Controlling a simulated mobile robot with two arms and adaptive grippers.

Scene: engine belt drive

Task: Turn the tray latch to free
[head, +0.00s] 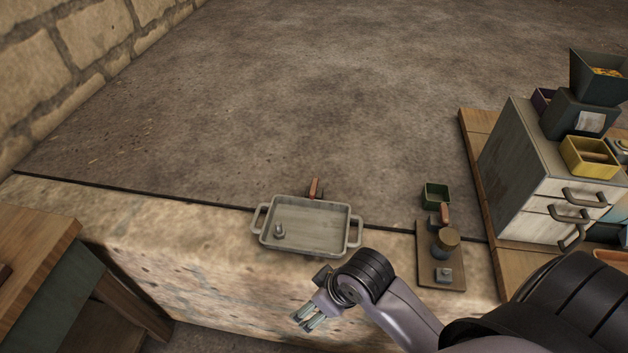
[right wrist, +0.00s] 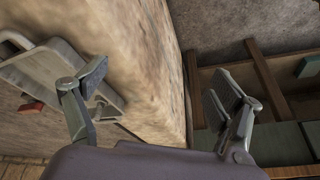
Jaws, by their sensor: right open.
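A grey metal tray (head: 325,238) with a handle at each end sits on the stone ledge, with a small metal piece (head: 279,231) lying in it. A latch with a red-brown handle (head: 315,187) stands at the tray's far edge, its handle pointing away from the tray. In the right wrist view the tray (right wrist: 42,68) shows at the left, with a red handle (right wrist: 32,107) beside it. My right gripper (head: 309,317) is open and empty, in front of the tray and apart from it; its spread fingers show in the right wrist view (right wrist: 165,95). My left gripper is not in view.
Right of the tray, a wooden board (head: 430,270) carries a red-handled device (head: 444,238) and a small metal block (head: 443,275). A green bin (head: 436,195) stands behind it. A drawer cabinet (head: 540,185) is at the right. The ledge left of the tray is clear.

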